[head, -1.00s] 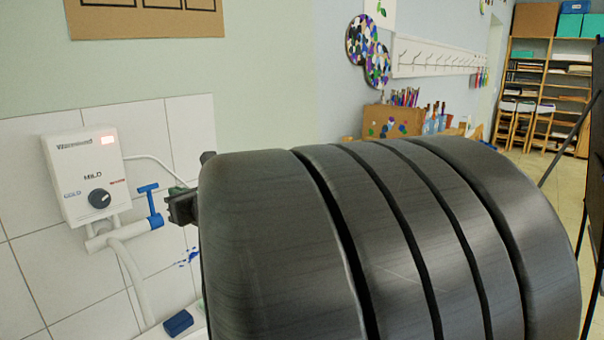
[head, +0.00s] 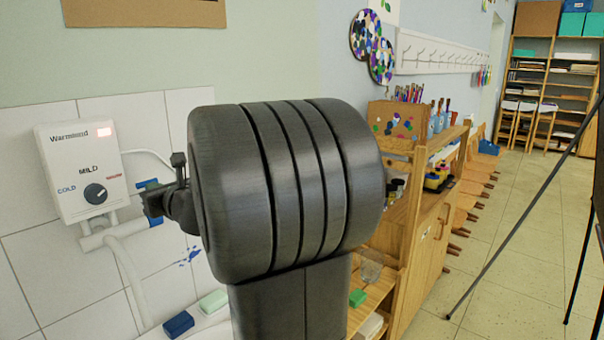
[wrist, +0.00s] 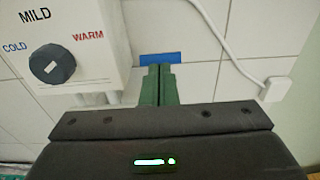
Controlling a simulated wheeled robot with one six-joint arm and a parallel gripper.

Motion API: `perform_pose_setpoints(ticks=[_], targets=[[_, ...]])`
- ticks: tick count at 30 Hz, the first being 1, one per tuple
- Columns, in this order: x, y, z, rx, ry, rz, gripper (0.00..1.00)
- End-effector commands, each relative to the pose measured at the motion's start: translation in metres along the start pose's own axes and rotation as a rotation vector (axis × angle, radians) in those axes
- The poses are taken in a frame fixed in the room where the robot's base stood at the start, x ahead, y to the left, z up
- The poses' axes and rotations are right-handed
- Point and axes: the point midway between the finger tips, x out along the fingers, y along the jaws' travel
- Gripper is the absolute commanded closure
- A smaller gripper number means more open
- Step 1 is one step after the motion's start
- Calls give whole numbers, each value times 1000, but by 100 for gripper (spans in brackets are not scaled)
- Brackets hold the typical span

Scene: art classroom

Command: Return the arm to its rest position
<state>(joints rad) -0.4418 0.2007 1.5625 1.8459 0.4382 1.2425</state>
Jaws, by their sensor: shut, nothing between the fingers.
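My gripper (wrist: 158,82) shows in the wrist view with its two green fingers together and nothing between them. The fingers are not clear in the head view.
A white water heater (head: 82,170) with a dial and pipes hangs on the tiled wall at left. A blue block (head: 178,324) and a pale green block (head: 213,301) lie below. A wooden cabinet (head: 430,235) stands right; an easel leg (head: 500,245) crosses open floor (head: 500,290).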

Motion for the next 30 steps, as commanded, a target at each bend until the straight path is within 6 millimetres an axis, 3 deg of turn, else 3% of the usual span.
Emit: perform_pose_setpoints(ticks=[30], targets=[[-19, 0, -19, 0, -209, 1, 100]])
